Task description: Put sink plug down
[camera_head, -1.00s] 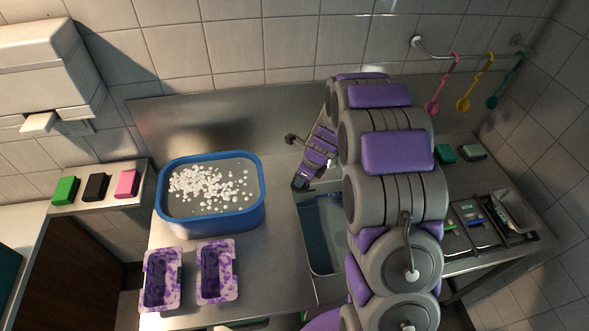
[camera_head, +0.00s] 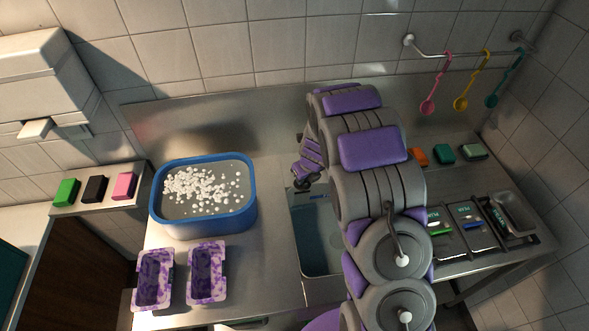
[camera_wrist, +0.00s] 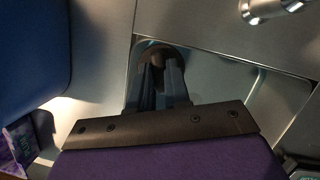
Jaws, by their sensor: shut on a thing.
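My gripper (camera_wrist: 162,85) is shut on the sink plug (camera_wrist: 155,48), a dark round piece at the fingertips in the wrist view. The fingers partly cover it. The gripper and plug are over the left corner of the sink (camera_wrist: 240,95); I cannot tell whether the plug touches a surface. In the head view the gripper (camera_head: 300,186) is at the sink's back left corner, mostly behind my arm, and the plug cannot be made out there. The sink (camera_head: 318,235) looks bluish inside, and my arm covers its right part.
A blue tub (camera_head: 203,224) with white bits stands left of the sink, with two purple-patterned trays (camera_head: 152,280) (camera_head: 207,272) in front. A metal tap (camera_wrist: 268,10) is beyond the sink. Counter between tub and sink is clear.

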